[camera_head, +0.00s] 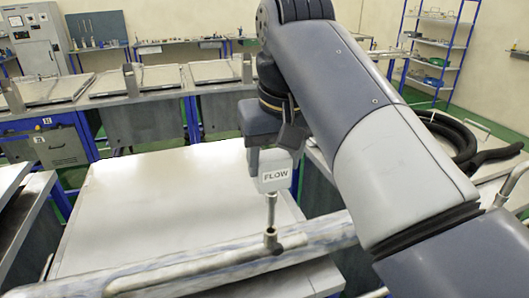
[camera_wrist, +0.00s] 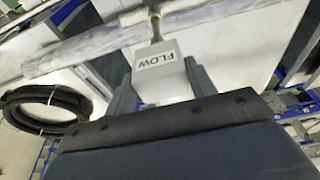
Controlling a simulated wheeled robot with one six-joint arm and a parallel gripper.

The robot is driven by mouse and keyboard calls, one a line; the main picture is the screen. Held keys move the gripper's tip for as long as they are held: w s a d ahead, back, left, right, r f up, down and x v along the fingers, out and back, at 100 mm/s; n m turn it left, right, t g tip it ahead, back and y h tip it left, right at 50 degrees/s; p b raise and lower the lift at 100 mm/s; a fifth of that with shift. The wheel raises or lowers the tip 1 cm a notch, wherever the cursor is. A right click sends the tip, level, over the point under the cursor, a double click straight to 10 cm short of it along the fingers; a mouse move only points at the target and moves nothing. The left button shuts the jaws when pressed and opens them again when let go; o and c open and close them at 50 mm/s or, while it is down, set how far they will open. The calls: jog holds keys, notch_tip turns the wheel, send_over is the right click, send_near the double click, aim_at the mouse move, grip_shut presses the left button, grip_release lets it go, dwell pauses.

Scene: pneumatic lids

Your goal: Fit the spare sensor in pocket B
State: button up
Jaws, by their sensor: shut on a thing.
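My gripper (camera_head: 262,160) is shut on a white box-shaped sensor marked FLOW (camera_head: 275,178), with a thin metal stem (camera_head: 271,211) pointing down. No pocket marked B can be made out in either view.
A pale bent bar (camera_head: 205,268) and a mottled grey beam (camera_head: 318,232) cross the front. Behind lies a broad white flat panel (camera_head: 150,205). Black coiled hose (camera_head: 450,140) lies at right. Benches with flat lids (camera_head: 136,80) and a blue shelf rack (camera_head: 437,50) stand farther back.

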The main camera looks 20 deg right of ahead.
jog(key=shift+s+b+x, duration=0.2)
jog(key=shift+b+x, duration=0.4)
jog(key=shift+x, duration=0.2)
jog(key=shift+s+b+x, duration=0.2)
jog(key=shift+b+x, duration=0.4)
jog(key=shift+x, duration=0.25)
jog(key=shift+s+b+x, duration=0.2)
jog(key=shift+b+x, duration=0.4)
jog(key=shift+x, duration=0.2)
jog(key=o, duration=1)
jog(key=shift+f, duration=0.1)
jog(key=shift+o, duration=0.2)
jog(key=p+v, duration=0.6)
jog(key=v, duration=0.1)
jog(key=shift+p, duration=0.3)
jog(key=w+v, duration=0.2)
jog(key=v, duration=0.5)
send_over(274, 188)
jog(key=s, duration=0.3)
jog(key=shift+w+d+r, duration=0.15)
jog(key=shift+w+r, duration=0.05)
jog(key=shift+r, duration=0.05)
